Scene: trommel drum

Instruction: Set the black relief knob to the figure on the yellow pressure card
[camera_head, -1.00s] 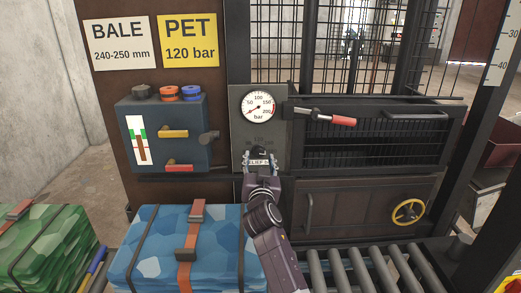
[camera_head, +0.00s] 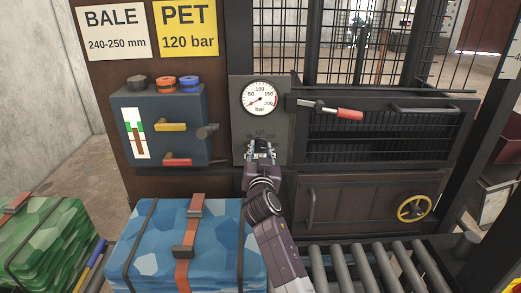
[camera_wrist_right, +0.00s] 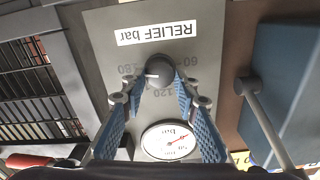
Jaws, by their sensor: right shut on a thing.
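The yellow card (camera_head: 186,30) reads "PET 120 bar". The black relief knob (camera_wrist_right: 158,70) is on the grey panel, by the "RELIEF bar" label (camera_wrist_right: 170,33); this wrist view is upside down. Figures including 60, 120 and 180 ring the knob. A short white mark on the knob points left in the wrist view, toward the 180 side; its exact setting is hard to read. My right gripper (camera_head: 260,147) is shut on the knob, with blue fingers (camera_wrist_right: 155,90) on either side. In the head view it hides the knob. My left gripper is out of view.
A round pressure gauge (camera_head: 260,98) sits above the knob, its needle pointing lower left. A blue-grey box (camera_head: 185,105) with levers is to the left, and a red-gripped lever (camera_head: 340,113) to the right. Strapped bales (camera_head: 150,245) and rollers (camera_head: 370,265) lie below.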

